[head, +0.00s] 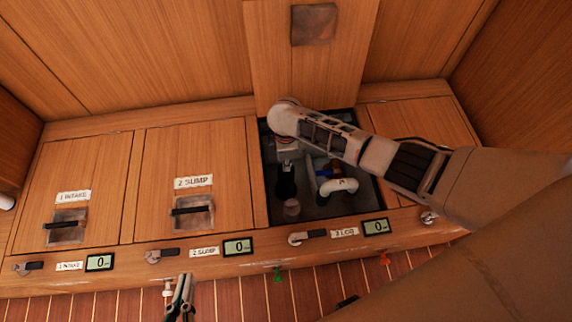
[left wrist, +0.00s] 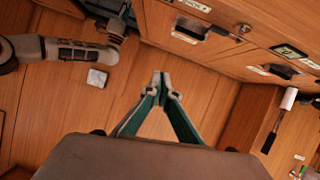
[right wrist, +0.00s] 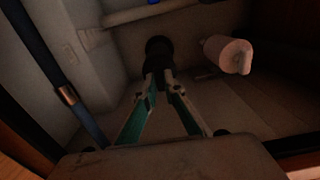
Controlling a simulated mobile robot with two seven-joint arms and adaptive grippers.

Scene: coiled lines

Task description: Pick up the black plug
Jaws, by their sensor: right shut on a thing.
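The black plug (right wrist: 158,48) is a dark round piece at the tips of my right gripper (right wrist: 158,76) in the right wrist view. The gripper is shut on it, inside the open 3 LOG compartment (head: 262,190). In the head view my right arm hangs over this compartment, and the gripper and plug are dark and hard to separate. I cannot tell whether the plug is seated or free. My left gripper (head: 184,284) is shut and empty in front of the cabinet; it also shows in the left wrist view (left wrist: 161,77).
The compartment holds a white bent pipe (head: 338,186) and a pale cylinder (right wrist: 228,55) right of the plug. A dark blue hose (right wrist: 55,70) runs at left. Closed lids 1 INTAKE (head: 85,178) and 2 SUMP (head: 190,150) lie left. A raised panel (head: 312,65) stands behind.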

